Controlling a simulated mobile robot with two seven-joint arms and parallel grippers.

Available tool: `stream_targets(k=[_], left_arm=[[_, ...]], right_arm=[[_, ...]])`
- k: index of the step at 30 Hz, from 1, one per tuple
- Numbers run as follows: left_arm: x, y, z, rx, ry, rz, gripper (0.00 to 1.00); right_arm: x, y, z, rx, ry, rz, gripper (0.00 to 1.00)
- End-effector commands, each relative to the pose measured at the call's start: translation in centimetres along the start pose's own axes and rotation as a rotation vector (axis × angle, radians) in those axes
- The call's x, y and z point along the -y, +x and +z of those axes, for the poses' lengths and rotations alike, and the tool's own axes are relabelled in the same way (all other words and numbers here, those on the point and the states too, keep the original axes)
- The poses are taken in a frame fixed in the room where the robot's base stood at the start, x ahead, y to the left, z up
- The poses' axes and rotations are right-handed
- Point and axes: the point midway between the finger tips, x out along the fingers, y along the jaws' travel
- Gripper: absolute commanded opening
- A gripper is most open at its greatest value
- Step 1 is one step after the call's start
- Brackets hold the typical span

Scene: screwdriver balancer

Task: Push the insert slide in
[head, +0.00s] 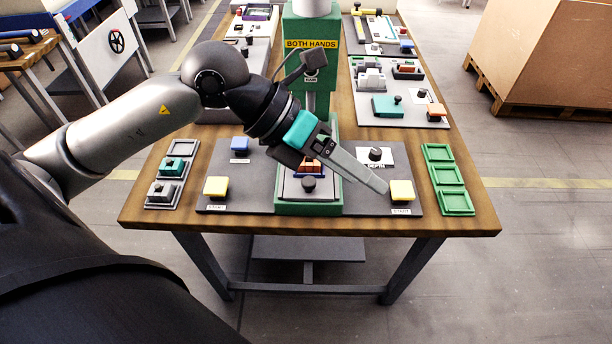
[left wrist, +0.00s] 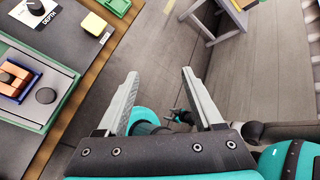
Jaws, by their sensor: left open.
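The insert slide (head: 296,187) is a grey plate with a black knob (head: 309,185) in the green press base (head: 308,208) at the table's front middle. An orange-and-dark insert (head: 308,168) sits behind the knob, partly hidden by my gripper. The slide also shows at the left of the left wrist view (left wrist: 22,105). My left gripper (head: 385,187) is open and empty, its long grey fingers reaching over the panel toward the right yellow button (head: 402,190). In the left wrist view its fingertips (left wrist: 160,73) are wide apart, beside the table edge.
Another yellow button (head: 216,188) and a blue block (head: 240,144) are on the dark panel's left. A depth dial (head: 376,154) stands behind the fingers. Green trays (head: 446,176) line the right, grey trays (head: 165,182) the left. The green press column (head: 311,50) rises behind.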

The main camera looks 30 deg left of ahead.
Motion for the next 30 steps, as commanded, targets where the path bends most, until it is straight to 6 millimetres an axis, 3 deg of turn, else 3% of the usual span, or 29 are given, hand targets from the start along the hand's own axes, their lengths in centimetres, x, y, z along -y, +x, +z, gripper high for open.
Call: stream_targets(k=[3, 6, 9, 13, 20, 30], left_arm=[[-4.9, -2.4, -0.7, -0.094, 0.062, 0.271, 0.68], [-8.0, -4.8, -0.9, -0.143, 0.079, 0.454, 0.68], [-9.8, -6.7, -1.0, -0.171, 0.081, 0.578, 0.68], [-10.9, -7.8, -1.0, -0.183, 0.079, 0.648, 0.68], [-12.6, -5.7, -1.5, -0.188, 0.075, 0.65, 0.68], [-17.1, 0.2, -2.6, -0.187, 0.075, 0.648, 0.68]], right_arm=[[0.0, 0.0, 0.0, 0.001, 0.0, 0.0, 0.71], [0.0, 0.0, 0.1, 0.001, 0.0, 0.0, 0.71], [0.0, 0.0, 0.1, 0.001, 0.0, 0.0, 0.71], [0.0, 0.0, 0.1, 0.001, 0.0, 0.0, 0.71], [0.0, 0.2, 0.1, 0.001, 0.0, 0.0, 0.71], [0.0, 1.1, 0.2, 0.001, 0.001, 0.0, 0.71]])
